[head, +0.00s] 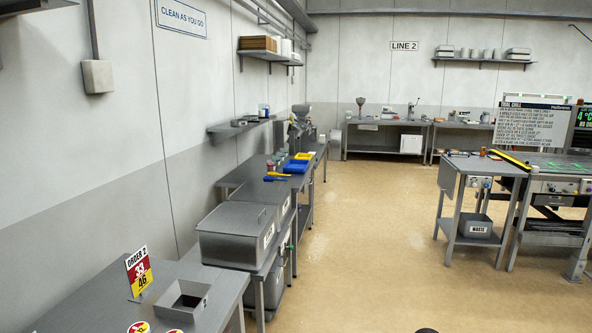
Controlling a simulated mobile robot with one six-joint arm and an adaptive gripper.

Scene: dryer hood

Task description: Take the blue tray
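A small blue tray (296,168) sits on the grey steel bench along the left wall, some way ahead of me. A yellow item (304,156) is right behind it; I cannot tell whether the two touch. A yellow and blue tool-like thing (277,176) lies on the bench in front of the tray. What the tray holds, if anything, is too small to tell. My gripper is not in view.
Lidded grey bins (238,235) stand nearer along the left wall. A near bench (215,310) carries an order sign (138,272). A work table (470,165) with a waste bin (477,226) is at right. The tan floor (370,230) between is clear.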

